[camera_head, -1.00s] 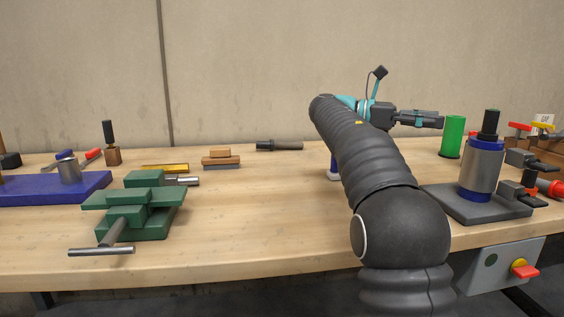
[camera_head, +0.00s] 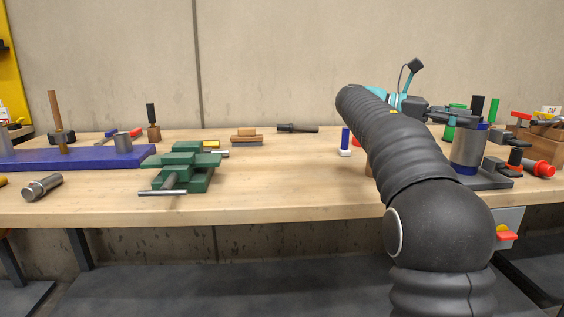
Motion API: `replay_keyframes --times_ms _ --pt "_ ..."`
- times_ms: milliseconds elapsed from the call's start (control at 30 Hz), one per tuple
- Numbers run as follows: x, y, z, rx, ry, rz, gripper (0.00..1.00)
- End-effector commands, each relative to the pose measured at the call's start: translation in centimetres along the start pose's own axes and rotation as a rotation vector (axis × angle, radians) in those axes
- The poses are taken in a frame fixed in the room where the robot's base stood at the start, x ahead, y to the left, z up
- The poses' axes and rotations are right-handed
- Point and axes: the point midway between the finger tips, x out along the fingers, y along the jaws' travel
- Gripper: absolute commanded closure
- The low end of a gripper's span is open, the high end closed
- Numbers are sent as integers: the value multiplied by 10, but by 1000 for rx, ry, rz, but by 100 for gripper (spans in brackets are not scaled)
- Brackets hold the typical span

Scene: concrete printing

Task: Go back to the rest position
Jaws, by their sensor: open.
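My gripper (camera_head: 457,114) is at the end of my dark, ribbed arm, which reaches over the right part of the workbench (camera_head: 290,190). It points right, above the bench top, in front of a green cylinder (camera_head: 449,132) and close to a steel cylinder with blue bands (camera_head: 467,150). From this angle the gripper overlaps these things, and I cannot tell its exact distance from them. The fingers are open and I see nothing held between them. My arm hides part of the bench behind it.
A green vise (camera_head: 183,167) and a blue plate (camera_head: 80,158) stand on the left. A wooden block (camera_head: 247,133), a dark tool (camera_head: 297,128) and a blue-and-white piece (camera_head: 345,142) lie near the back. The bench middle is clear. A concrete wall (camera_head: 290,60) stands behind.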

Motion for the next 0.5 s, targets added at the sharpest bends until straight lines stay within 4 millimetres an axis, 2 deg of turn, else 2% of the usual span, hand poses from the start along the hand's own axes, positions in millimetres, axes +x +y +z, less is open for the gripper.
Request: replay_keyframes --times_ms 267,500 --pt "11 -15 -12 73 120 84 44" --pt "21 -44 -42 193 322 165 44"
